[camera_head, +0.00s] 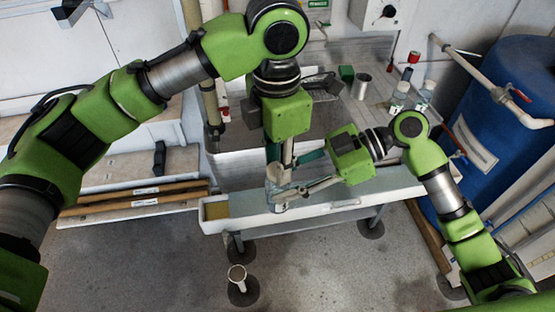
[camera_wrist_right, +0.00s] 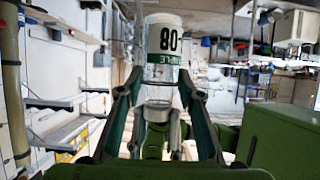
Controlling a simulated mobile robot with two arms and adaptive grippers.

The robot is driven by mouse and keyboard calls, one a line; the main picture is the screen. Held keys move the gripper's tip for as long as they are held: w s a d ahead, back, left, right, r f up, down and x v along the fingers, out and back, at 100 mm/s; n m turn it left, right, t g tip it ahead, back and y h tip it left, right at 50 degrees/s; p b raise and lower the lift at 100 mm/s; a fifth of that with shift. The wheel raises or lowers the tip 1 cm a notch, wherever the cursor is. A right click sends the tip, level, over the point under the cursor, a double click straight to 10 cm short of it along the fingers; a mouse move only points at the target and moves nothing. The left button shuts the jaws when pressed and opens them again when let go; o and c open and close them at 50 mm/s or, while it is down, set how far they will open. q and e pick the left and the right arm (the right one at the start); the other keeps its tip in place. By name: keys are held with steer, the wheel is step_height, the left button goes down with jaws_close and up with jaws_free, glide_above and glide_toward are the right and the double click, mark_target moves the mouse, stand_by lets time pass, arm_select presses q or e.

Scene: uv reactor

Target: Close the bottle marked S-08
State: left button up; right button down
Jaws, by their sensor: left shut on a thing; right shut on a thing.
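The bottle with the "08" label (camera_wrist_right: 163,42) is large between the fingers of my right gripper (camera_wrist_right: 160,82) in the right wrist view. Its label is white with a green band, and only part of the text shows. In the head view the bottle is a small pale shape (camera_head: 275,174) over the bench's front edge. My right gripper (camera_head: 285,192) reaches it from the right and is shut on it. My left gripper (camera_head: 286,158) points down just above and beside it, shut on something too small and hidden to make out. I cannot tell whether a cap is on the bottle.
Several small bottles (camera_head: 398,98), a metal cup (camera_head: 362,84) and a green box (camera_head: 346,73) stand on the bench's back right. A blue drum (camera_head: 500,110) with pipes is at the right. The bench front (camera_head: 345,198) lies below my grippers.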

arm_select(q)
steer(key=shift+m, duration=0.8)
steer(key=o, duration=0.7)
steer(key=shift+c, duration=0.2)
steer(key=shift+r, duration=0.1)
steer(key=shift+r, duration=2.2)
